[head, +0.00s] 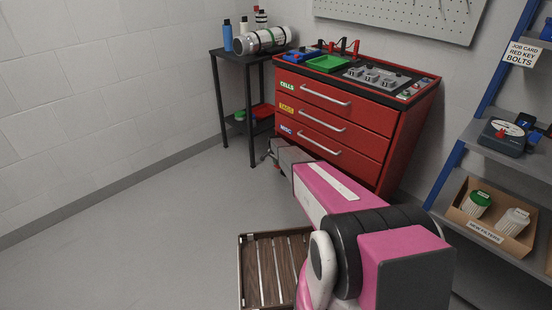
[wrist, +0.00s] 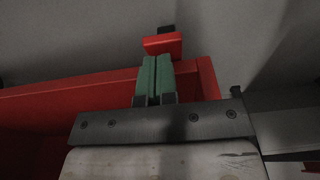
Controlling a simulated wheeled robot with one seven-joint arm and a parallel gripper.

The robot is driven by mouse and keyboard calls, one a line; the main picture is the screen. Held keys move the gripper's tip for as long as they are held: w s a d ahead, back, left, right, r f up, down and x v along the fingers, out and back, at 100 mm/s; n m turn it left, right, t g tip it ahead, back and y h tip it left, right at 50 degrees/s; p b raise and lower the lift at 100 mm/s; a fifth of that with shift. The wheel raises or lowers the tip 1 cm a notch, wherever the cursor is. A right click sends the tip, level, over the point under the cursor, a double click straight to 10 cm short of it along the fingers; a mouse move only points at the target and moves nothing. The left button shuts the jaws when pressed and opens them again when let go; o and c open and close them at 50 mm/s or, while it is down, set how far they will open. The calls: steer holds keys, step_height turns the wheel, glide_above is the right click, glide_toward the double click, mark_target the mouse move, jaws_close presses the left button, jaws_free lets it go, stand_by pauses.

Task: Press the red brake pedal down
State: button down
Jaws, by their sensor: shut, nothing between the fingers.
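The red brake pedal (wrist: 163,45) shows in the wrist view as a small red block with a dark part behind it. My gripper (wrist: 155,62) has two green fingers, shut together and empty. Its tips lie just below the pedal in the picture; I cannot tell whether they touch it. In the head view my arm reaches down to the lower left corner of the red tool cabinet (head: 340,118). The fingertips and the pedal are too small or hidden to make out clearly there.
A red cabinet panel (wrist: 90,95) runs close behind the fingers in the wrist view. A black side table (head: 250,105) stands left of the cabinet. A grey shelf rack (head: 495,155) stands on the right. The grey floor on the left is clear.

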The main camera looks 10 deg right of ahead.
mark_target(276, 167)
step_height(276, 167, down, 2)
steer(key=shift+d, duration=0.1)
stand_by(0.4)
steer(key=shift+s+a+f+t+h, duration=0.25)
steer(key=shift+a+f+t+h, duration=0.1)
steer(key=shift+f+t+h, duration=0.2)
steer(key=shift+t+h, duration=0.25)
steer(key=shift+h, duration=0.3)
steer(key=shift+s+a+f, duration=0.1)
steer(key=shift+a+f, duration=0.05)
steer(key=shift+f, duration=0.55)
steer(key=shift+s+a+f, duration=0.1)
steer(key=shift+a+f, duration=0.1)
steer(key=shift+f, duration=0.5)
steer(key=shift+s+a+f, duration=0.1)
steer(key=shift+a+f, duration=0.05)
steer(key=shift+f, duration=0.55)
steer(key=shift+r, duration=0.1)
steer(key=shift+r, duration=0.75)
